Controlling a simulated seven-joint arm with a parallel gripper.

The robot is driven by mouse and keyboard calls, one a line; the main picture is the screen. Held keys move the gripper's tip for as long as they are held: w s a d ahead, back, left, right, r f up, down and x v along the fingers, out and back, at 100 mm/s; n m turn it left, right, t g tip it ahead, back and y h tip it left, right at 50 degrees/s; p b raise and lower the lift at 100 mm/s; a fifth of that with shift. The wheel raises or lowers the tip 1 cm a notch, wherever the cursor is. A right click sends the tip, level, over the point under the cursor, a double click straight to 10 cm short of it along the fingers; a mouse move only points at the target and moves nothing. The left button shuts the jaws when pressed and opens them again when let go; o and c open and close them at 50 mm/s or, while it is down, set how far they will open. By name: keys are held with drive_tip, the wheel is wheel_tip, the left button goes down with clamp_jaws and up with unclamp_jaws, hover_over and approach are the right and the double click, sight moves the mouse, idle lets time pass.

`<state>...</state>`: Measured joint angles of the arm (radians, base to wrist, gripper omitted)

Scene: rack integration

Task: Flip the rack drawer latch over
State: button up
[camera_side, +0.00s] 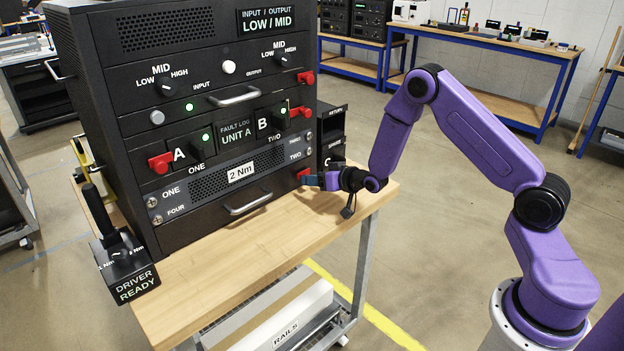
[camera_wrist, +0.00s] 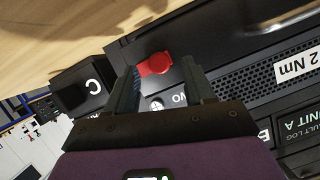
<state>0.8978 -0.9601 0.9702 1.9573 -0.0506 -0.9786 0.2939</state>
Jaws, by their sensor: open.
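The red drawer latch (camera_side: 303,173) sits at the right edge of the rack's lower drawer, and it also shows in the wrist view (camera_wrist: 154,65). My gripper (camera_side: 318,180) is close in front of that latch, just above the table's right part. In the wrist view, the fingers of my gripper (camera_wrist: 160,78) are spread apart, with the latch showing between and just beyond them. I cannot tell whether either finger touches it. The lower drawer (camera_side: 200,224) is flush with the rack front and has a grey bar handle (camera_side: 248,204).
Other red latches stand at the upper right (camera_side: 305,78), middle right (camera_side: 301,112) and left (camera_side: 160,162). A black bin marked C (camera_side: 332,150) stands right of the rack. A driver stand (camera_side: 125,270) is at the table's front left. The wooden tabletop (camera_side: 270,250) before the rack is clear.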

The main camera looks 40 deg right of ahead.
sight(291, 182)
drive_tip(key=shift+x, duration=0.95)
drive_tip(key=shift+c, duration=0.3)
clamp_jaws()
drive_tip(key=shift+a, duration=1.4)
drive_tip(key=shift+o, duration=0.3)
unclamp_jaws()
drive_tip(key=shift+a, duration=0.1)
drive_tip(key=shift+s, duration=0.1)
